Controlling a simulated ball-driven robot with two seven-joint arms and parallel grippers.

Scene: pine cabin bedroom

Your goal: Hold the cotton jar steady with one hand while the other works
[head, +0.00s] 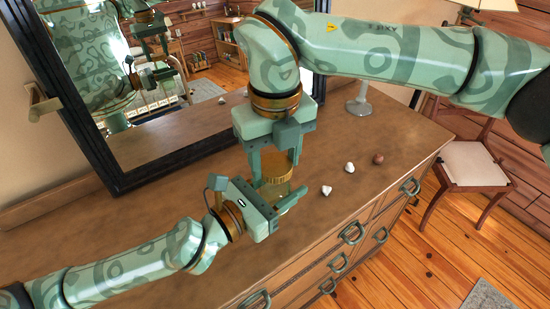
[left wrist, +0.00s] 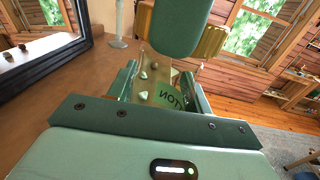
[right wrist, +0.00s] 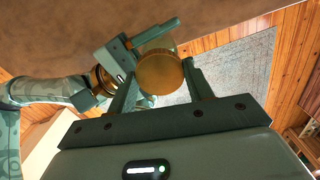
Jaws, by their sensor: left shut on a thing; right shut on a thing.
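The cotton jar (left wrist: 168,96) is clear glass with a dark-lettered green label, partly readable in the left wrist view. Its gold lid (head: 278,166) is at the top; it also shows in the left wrist view (left wrist: 208,42) and the right wrist view (right wrist: 160,73). My left gripper (head: 284,205) comes in low from the left and is shut on the glass body. My right gripper (head: 273,172) points down from above and is shut on the lid, one finger on each side. The fingers hide much of the jar. I cannot tell whether the lid is fully seated.
The jar is over a brown wooden dresser (head: 150,235). Two small whitish lumps (head: 326,190) (head: 349,167) and a brown one (head: 378,158) lie right of it. A dark-framed mirror (head: 150,80) stands behind. A glass stand (head: 361,102) is at the back right. A chair (head: 472,165) stands beyond.

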